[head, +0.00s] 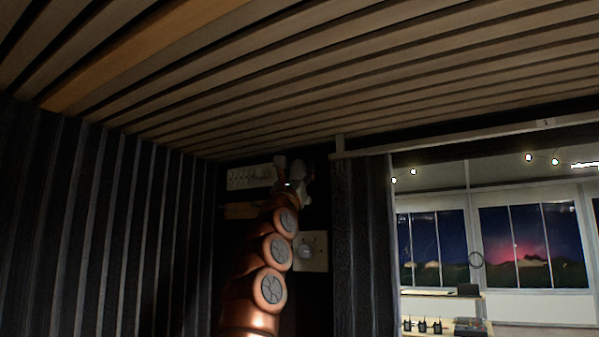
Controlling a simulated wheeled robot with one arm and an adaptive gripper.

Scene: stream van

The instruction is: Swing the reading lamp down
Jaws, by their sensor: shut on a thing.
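My copper arm reaches up to the dark back wall, left of the opening. My gripper (297,172) is small and dim at its far end, high on that wall. It is shut on a pale part, which I take to be the reading lamp (280,161). The lamp's shape and hinge are mostly hidden by my gripper and wrist, so I cannot tell its tilt. A small bright spot shows just below the gripper.
A pale panel with a row of small fittings (250,177) is left of my gripper, above a wooden ledge (240,210). A plate with a round knob (305,252) is right of my arm. Slatted ceiling (300,60) spans above; a dark curtain (362,240) borders the opening.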

